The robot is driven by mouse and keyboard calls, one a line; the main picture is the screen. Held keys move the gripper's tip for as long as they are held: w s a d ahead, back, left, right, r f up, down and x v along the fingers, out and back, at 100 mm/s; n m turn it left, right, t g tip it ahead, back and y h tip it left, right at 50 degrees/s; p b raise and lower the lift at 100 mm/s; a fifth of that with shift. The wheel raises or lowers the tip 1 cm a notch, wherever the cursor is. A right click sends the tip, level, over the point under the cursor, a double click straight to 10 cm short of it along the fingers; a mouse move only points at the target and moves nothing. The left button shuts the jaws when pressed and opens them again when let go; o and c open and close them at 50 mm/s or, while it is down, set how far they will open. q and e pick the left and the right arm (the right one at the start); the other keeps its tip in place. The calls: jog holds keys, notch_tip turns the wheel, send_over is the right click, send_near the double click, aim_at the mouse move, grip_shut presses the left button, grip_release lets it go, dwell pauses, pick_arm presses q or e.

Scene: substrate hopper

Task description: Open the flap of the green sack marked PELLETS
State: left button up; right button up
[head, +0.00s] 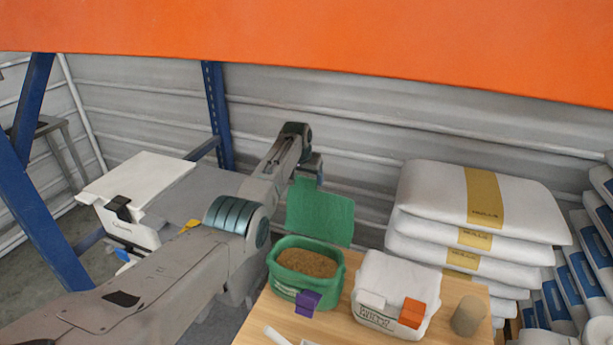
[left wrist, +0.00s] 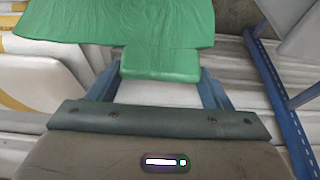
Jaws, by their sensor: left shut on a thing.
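The green sack (head: 281,288) stands on the wooden table with its mouth open, showing brown pellets (head: 307,262) inside. Its green flap (head: 320,212) is raised upright at the back of the mouth. My left gripper (head: 311,172) is at the flap's upper edge. In the left wrist view, the gripper (left wrist: 160,72) is shut on the flap's green tab (left wrist: 160,58), with the flap (left wrist: 110,22) spreading beyond it. The marking on the sack front is partly hidden by a purple block (head: 308,299) and cannot be read. My right gripper is not in view.
A white sack (head: 392,285) with an orange block (head: 412,313) stands closed to the right on the table (head: 335,328). A brown cylinder (head: 468,315) is beside it. Stacked white sacks (head: 430,200) stand behind. An orange beam (head: 300,45) crosses the top.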

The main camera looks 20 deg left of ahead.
pick_arm(q)
jog(key=shift+w, duration=0.1)
dwell(0.3)
jog(key=o, duration=1.2)
jog(key=shift+f, duration=0.1)
jog(key=shift+o, duration=0.9)
jog(key=shift+v, duration=0.75)
jog(key=b+v, duration=0.2)
jog(key=v, duration=0.7)
jog(key=shift+d, duration=0.1)
